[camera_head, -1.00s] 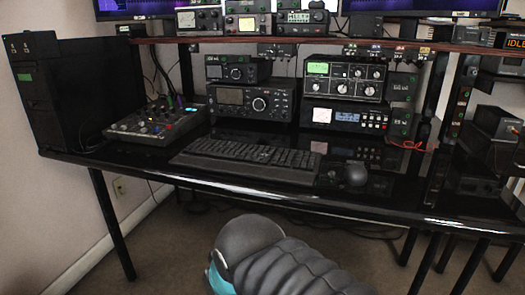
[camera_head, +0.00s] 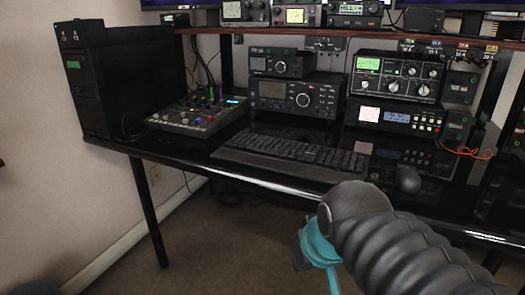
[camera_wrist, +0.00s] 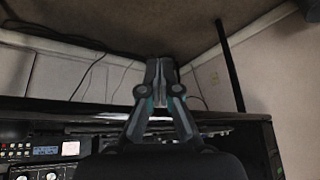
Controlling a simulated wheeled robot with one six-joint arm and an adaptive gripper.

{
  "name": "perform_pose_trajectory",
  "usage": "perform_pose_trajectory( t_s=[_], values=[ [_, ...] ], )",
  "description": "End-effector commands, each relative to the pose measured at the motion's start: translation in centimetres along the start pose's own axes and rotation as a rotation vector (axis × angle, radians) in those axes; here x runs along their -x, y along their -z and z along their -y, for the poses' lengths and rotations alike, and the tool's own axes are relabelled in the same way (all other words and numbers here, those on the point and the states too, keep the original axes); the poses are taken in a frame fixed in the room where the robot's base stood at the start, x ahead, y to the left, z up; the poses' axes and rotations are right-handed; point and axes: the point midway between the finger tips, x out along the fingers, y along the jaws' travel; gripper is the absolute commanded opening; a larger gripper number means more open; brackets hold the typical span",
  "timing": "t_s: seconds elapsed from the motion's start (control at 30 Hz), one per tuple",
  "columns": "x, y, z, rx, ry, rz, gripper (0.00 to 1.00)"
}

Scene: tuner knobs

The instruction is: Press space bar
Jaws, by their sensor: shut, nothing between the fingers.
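The black keyboard (camera_head: 296,151) lies on the glossy black desk (camera_head: 205,152), with a dark rest along its front edge. Its space bar is too small and dark to make out. My arm reaches in from the lower right of the head view, in front of the desk edge and below the keyboard in the picture; the gripper fingers are not clear there. In the wrist view my gripper (camera_wrist: 158,64) has its fingers together and empty, seen against the carpet and wall. The fingers show no contact with the keyboard.
A mixer (camera_head: 198,112) stands to the left, and radios (camera_head: 297,97) stand behind. A shelf (camera_head: 300,34) crosses above. A black tower (camera_head: 105,80) stands at the desk's left end. Open carpet lies in front.

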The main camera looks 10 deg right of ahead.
Motion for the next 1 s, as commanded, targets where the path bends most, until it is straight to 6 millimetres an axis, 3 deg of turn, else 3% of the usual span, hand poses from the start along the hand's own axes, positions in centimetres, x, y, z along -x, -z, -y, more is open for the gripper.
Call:
perform_pose_trajectory(
  t_s=[0.27, 0.6, 0.8, 1.0],
  values=[
    [1.3, 14.0, 1.2, -0.125, 0.107, -0.034, 0.0],
    [-0.6, 30.7, 1.3, -0.255, 0.261, -0.094, 0.0],
    [-2.4, 37.5, 0.7, -0.302, 0.335, -0.128, 0.0],
    [-3.3, 40.3, 0.4, -0.322, 0.371, -0.144, 0.0]
  ],
)
